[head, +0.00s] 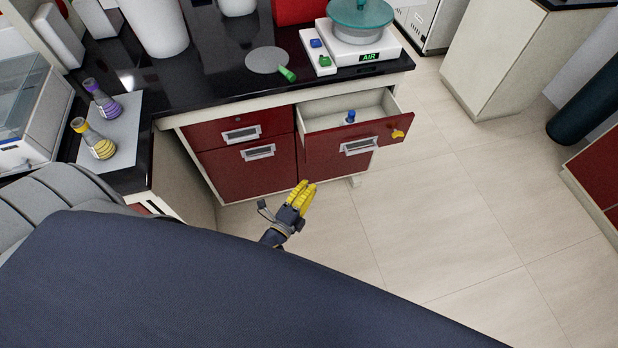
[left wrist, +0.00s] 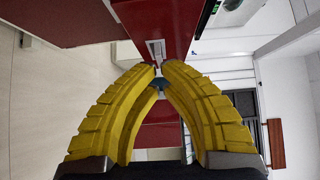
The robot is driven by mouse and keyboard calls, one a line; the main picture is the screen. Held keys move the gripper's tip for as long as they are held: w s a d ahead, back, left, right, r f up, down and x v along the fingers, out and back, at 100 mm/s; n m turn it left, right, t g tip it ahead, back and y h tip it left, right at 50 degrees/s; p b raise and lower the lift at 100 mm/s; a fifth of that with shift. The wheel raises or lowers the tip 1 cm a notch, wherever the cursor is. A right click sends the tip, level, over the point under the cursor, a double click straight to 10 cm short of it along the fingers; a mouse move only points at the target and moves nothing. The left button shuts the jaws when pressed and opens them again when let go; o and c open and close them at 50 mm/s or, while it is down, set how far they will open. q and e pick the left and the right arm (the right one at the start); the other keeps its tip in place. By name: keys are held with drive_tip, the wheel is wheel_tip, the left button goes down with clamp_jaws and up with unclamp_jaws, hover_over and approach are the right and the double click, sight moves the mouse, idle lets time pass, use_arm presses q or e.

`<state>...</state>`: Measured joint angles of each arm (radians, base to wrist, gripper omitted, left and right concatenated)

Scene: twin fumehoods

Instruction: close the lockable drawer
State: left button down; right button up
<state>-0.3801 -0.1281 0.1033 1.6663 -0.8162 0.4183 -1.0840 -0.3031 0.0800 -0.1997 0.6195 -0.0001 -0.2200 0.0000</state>
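The lockable drawer (head: 350,147) is pulled open at the right of the red-fronted bench cabinet. It has a silver label-style handle (head: 359,146) and a yellow key-like lock piece (head: 397,133) on its front. A small blue object (head: 350,116) stands inside it. My left gripper (head: 308,184), with yellow fingers, is in front of and below the drawer, apart from it in the head view. In the left wrist view its fingertips (left wrist: 160,68) come together with nothing clearly held, and a red front with a handle (left wrist: 155,50) shows beyond them. My right gripper is not in view.
Closed red drawers (head: 240,131) sit left of the open one. The black benchtop (head: 210,75) above carries a balance-like device (head: 355,45), a grey disc with a green handle (head: 268,60) and flasks (head: 100,145). The floor (head: 430,210) to the right is clear.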

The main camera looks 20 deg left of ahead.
use_arm(q)
drive_tip(key=w, duration=0.3)
drive_tip(key=w+a, duration=0.1)
drive_tip(key=w, duration=0.7)
drive_tip(key=shift+w+a, duration=0.15)
drive_tip(key=shift+a, duration=0.05)
drive_tip(key=shift+w+a, duration=0.2)
drive_tip(key=shift+a, duration=0.05)
